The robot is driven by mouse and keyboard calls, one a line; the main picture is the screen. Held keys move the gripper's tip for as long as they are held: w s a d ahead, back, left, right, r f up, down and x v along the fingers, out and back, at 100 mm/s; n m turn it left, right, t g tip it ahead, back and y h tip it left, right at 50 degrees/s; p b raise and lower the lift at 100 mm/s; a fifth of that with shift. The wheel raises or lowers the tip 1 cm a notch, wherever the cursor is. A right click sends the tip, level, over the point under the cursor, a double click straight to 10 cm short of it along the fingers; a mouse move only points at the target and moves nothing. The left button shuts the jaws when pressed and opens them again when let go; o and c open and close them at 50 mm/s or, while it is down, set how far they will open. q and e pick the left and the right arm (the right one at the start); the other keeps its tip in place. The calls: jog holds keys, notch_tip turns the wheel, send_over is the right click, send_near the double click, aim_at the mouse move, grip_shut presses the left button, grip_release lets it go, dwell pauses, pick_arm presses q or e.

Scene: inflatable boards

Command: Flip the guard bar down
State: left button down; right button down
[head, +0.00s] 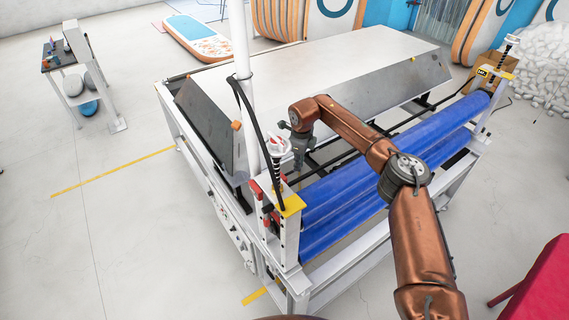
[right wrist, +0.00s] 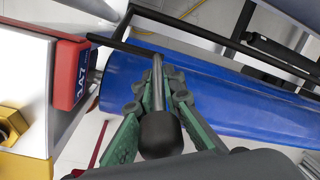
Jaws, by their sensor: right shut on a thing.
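The guard bar (head: 425,111) is a thin black bar running along the machine above and behind the blue rollers. In the right wrist view a black bar (right wrist: 215,37) crosses the top, and a short handle (right wrist: 157,85) with a black ball knob (right wrist: 160,134) stands near a second black rod. My right gripper (head: 299,160) is at the near left end of the machine. In the right wrist view its green fingers (right wrist: 152,108) are shut around the handle, with the knob on the camera side. Where the handle joins the bar is partly hidden. My left gripper is not in view.
Blue rollers (head: 345,195) lie just in front of the bar. A white end post with a yellow cap (head: 288,204) and red blocks stands left of my gripper. A sloped grey plate (head: 375,90) lies behind. A pink-red object (head: 543,290) stands at the lower right.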

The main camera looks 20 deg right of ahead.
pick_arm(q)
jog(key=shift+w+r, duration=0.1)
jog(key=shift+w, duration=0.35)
pick_arm(e)
jog(key=c, duration=2)
grip_release()
jog(key=shift+c, duration=0.2)
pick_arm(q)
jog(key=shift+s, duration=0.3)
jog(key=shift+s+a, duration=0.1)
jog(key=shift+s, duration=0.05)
pick_arm(e)
jog(key=shift+r, duration=0.1)
jog(key=r, duration=0.4)
jog(key=s+r, duration=0.1)
jog(key=r, duration=0.6)
jog(key=shift+s+a+r, duration=0.25)
jog(key=shift+a+r, duration=0.05)
jog(key=shift+r, duration=0.05)
